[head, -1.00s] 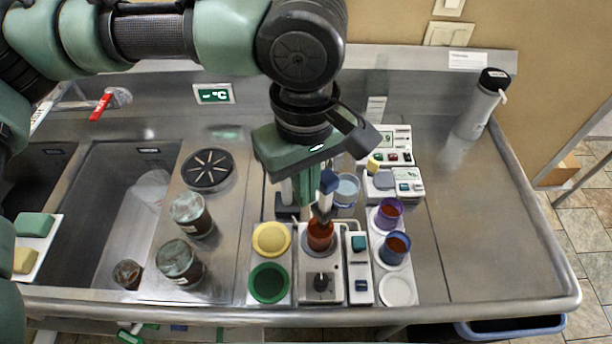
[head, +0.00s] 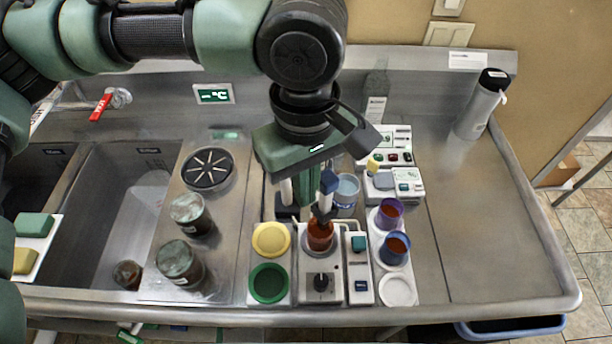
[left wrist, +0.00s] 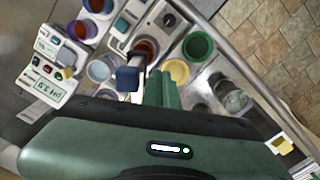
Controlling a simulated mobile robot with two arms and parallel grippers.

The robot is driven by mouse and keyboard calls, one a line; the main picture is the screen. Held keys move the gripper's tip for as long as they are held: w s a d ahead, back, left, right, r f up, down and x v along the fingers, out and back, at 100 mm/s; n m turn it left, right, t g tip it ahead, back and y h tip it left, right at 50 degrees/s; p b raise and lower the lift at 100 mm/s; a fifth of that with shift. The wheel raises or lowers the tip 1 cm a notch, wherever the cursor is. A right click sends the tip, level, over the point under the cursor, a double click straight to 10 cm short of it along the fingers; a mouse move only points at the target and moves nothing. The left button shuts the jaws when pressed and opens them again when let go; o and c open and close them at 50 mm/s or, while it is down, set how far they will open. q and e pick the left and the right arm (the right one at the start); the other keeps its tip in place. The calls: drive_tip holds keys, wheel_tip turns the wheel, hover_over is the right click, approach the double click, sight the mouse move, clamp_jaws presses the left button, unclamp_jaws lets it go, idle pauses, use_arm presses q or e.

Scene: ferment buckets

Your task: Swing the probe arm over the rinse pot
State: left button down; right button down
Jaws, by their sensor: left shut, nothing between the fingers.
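The probe arm has a dark blue block (head: 328,183) at its head. It also shows in the left wrist view (left wrist: 127,79). The probe hangs over a cup of red-brown liquid (head: 320,236) on the white stirrer (head: 320,290). A clear cup with pale blue liquid (head: 347,188), which looks like the rinse pot, stands behind and to the right; it also shows in the left wrist view (left wrist: 100,68). My left gripper (head: 303,205) is shut and empty, its green fingers just left of the blue block. Whether they touch it is unclear. My right gripper is not in view.
A yellow dish (head: 271,239) and green dish (head: 269,283) stand left of the stirrer. Purple (head: 389,212) and blue (head: 395,248) cups stand to its right, with meters (head: 407,182) behind. Dark jars (head: 180,263) stand by the sink. The right counter is clear up to the flask (head: 482,104).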

sight(326, 182)
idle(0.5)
use_arm(q)
drive_tip(key=shift+w+d+r+p, duration=0.1)
drive_tip(key=shift+w+d+p, duration=0.15)
drive_tip(key=shift+d+p, duration=0.3)
drive_tip(key=shift+w+d+r+p, duration=0.1)
drive_tip(key=shift+w+d+p, duration=0.15)
drive_tip(key=shift+d+p, duration=0.3)
drive_tip(key=shift+w+d+f, duration=0.2)
drive_tip(key=shift+d+f, duration=0.05)
drive_tip(key=shift+d, duration=0.2)
